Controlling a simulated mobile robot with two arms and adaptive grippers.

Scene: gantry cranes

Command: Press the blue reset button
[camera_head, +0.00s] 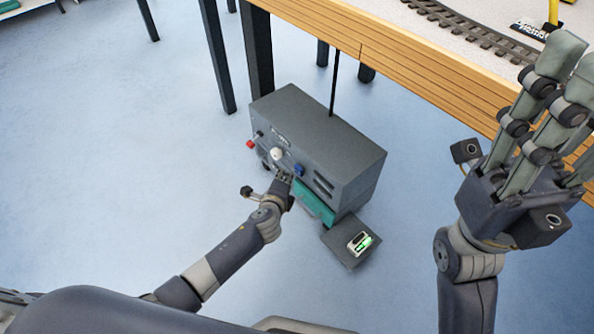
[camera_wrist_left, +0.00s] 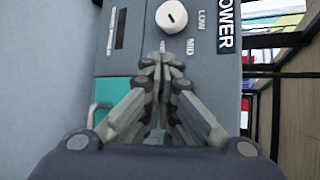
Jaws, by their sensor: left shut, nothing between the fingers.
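A grey control box (camera_head: 330,140) stands on the floor beside the table. The blue button (camera_head: 299,169) is on its front face, right of a white knob (camera_head: 277,153) and a red knob (camera_head: 250,143). My left gripper (camera_head: 284,174) is shut and empty, just in front of the panel and below the white knob. I cannot tell whether it touches the panel. In the left wrist view, the closed fingers (camera_wrist_left: 161,58) point at the panel below the white knob (camera_wrist_left: 172,15); the blue button is not visible there. My right gripper (camera_head: 560,100) is raised at the right, fingers apart.
A wooden table edge (camera_head: 420,70) with a model track (camera_head: 470,35) runs above the box. The floor at left is clear.

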